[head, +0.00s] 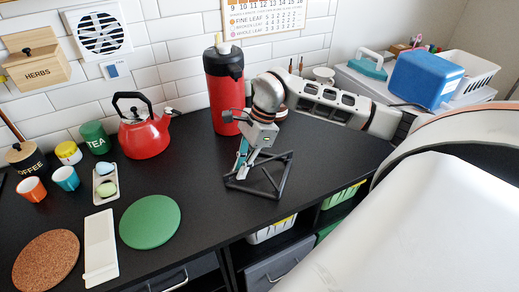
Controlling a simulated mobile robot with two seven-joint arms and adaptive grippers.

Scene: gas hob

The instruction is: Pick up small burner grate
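The small burner grate (281,183) is a dark, roughly triangular open frame at the right part of the black worktop in the head view. My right gripper (240,172) points down at its left side, with the fingertips at or very near the bars. The fingers overlap in this view, so I cannot tell whether they are closed on a bar. I also cannot tell whether the grate rests flat or is slightly raised. My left gripper is not in view.
A tall red flask (224,95) stands just behind the gripper, and a red kettle (145,135) is farther left. A green round mat (150,222), a white spoon rest (100,248) and a cork mat (46,260) lie at front left. The worktop's front edge runs close below the grate.

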